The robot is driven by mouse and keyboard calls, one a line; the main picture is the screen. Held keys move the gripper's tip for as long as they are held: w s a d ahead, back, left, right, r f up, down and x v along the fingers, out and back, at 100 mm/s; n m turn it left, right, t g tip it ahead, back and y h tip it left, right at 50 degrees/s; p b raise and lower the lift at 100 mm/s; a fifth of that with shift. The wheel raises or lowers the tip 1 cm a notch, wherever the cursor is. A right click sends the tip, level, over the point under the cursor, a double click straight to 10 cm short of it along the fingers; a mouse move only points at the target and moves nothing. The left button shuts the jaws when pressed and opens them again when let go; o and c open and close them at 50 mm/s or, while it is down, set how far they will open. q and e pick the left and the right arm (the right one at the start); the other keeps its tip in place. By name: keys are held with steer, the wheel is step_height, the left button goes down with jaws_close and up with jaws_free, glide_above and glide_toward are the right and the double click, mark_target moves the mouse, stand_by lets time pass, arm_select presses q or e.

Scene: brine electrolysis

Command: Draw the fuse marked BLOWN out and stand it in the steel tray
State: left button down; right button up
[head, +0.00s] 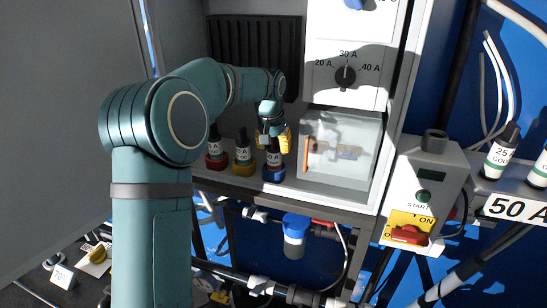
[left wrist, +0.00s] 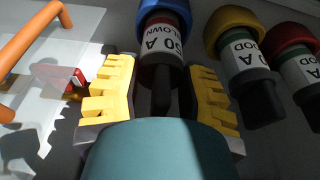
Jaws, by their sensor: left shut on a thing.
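The fuse marked BLOWN (left wrist: 162,42) has a black handle, a white label with a red band, and a blue base; the label reads partly "0 A". In the head view the fuse (head: 273,157) stands upright in a blue seat (head: 274,174), at the right end of a row of three. My left gripper (head: 274,138) is over it from above. In the left wrist view its yellow fingers (left wrist: 160,98) lie either side of the black handle, shut on the fuse. I cannot pick out the steel tray for certain. My right gripper is not in view.
Yellow-seated (head: 242,156) and red-seated (head: 215,150) fuses stand close left. A clear panel with an orange handle (head: 308,155) is close right. A 25 A fuse (head: 501,152) stands on a shelf marked 50 A at far right. A switch box (head: 420,175) stands between.

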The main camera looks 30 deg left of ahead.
arm_select(q)
steer(key=shift+r+p, duration=0.8)
steer(key=shift+r, duration=0.2)
steer(key=shift+r+p, duration=1)
steer(key=shift+r, duration=0.15)
steer(key=shift+r+p, duration=0.45)
steer(key=shift+r, duration=0.6)
steer(key=shift+f, duration=0.1)
